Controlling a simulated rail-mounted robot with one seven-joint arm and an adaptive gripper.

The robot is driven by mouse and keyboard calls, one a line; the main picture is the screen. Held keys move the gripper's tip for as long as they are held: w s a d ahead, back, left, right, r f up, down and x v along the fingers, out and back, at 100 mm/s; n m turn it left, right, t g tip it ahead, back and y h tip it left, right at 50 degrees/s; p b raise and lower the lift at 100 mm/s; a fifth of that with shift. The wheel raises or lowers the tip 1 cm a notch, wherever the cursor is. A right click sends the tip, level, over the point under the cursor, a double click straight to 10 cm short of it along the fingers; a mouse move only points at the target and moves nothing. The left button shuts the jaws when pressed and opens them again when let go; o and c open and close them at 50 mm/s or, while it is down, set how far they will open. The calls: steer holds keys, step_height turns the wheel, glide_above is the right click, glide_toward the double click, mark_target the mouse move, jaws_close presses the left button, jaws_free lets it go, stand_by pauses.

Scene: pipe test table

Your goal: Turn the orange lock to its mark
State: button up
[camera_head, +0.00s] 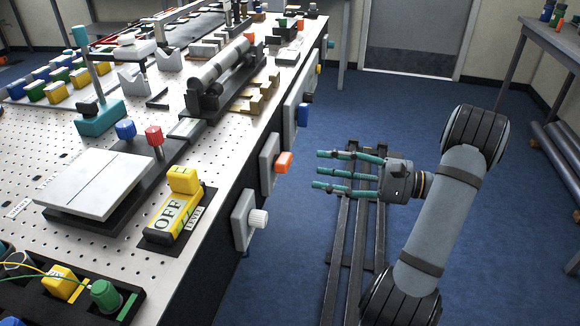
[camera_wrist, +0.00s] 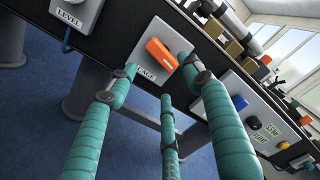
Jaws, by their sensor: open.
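The orange lock (camera_head: 284,162) is a small block-shaped knob on a light grey plate (camera_head: 268,164) on the front side of the table. In the wrist view the orange lock (camera_wrist: 161,55) looks like a slanted bar, with a label reading "CAGE" below it. No mark for the lock can be made out clearly. My gripper (camera_head: 318,170) has three teal fingers, spread open and empty. It is to the right of the lock in the head view, pointing at the table side, apart from the lock. In the wrist view the fingertips surround the lock's plate from below and the right.
A white knob (camera_head: 258,218) labelled LEVEL is on a nearby plate. A blue handle (camera_head: 303,115) sits farther along the side.

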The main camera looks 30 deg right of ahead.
mark_target(289, 165)
steer(key=x, duration=0.8)
steer(key=shift+w+a, duration=0.25)
steer(key=shift+a, duration=0.1)
steer(key=shift+c, duration=0.3)
steer(key=c, duration=1.1)
steer(key=shift+m, duration=0.3)
steer(key=m+p, duration=0.1)
steer(key=m, duration=0.1)
steer(key=shift+s+r+m, duration=0.1)
steer(key=shift+r+m, duration=0.05)
steer(key=shift+m, duration=0.25)
steer(key=m+p, duration=0.3)
steer(key=m, duration=0.1)
steer(key=shift+a+r+m, duration=0.1)
steer(key=shift+r+m, duration=0.05)
steer(key=shift+m, duration=0.15)
steer(key=m+p, duration=0.4)
steer(key=m, duration=0.1)
steer(key=shift+s+r, duration=0.1)
steer(key=shift+r, duration=0.05)
steer(key=shift+m+p, duration=1)
steer(key=shift+m, duration=0.2)
